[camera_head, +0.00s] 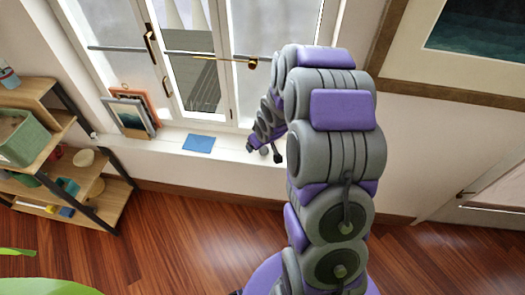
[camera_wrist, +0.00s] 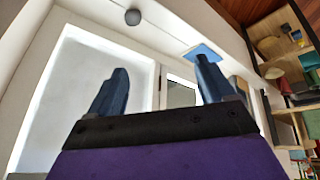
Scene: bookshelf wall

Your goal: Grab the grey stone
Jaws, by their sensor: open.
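The grey stone (camera_wrist: 133,17) is a small, dark, rounded thing on the white windowsill (camera_wrist: 172,28), near the top of the wrist view. My gripper (camera_wrist: 158,70) is open, with its two dark fingers spread apart and nothing between them. The stone appears beyond the fingertips, apart from them, between the two fingers' directions. In the head view my gripper (camera_head: 263,153) reaches down close to the sill below the window. A small grey shape (camera_head: 265,150) between its fingers there looks like the stone, partly hidden.
A blue flat item (camera_head: 199,142) lies on the sill, left of my gripper. Framed pictures (camera_head: 130,117) lean at the sill's left end. A window handle bar (camera_head: 225,59) sticks out above. A wooden shelf (camera_head: 100,205) stands at left. The wooden floor (camera_head: 190,235) is clear.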

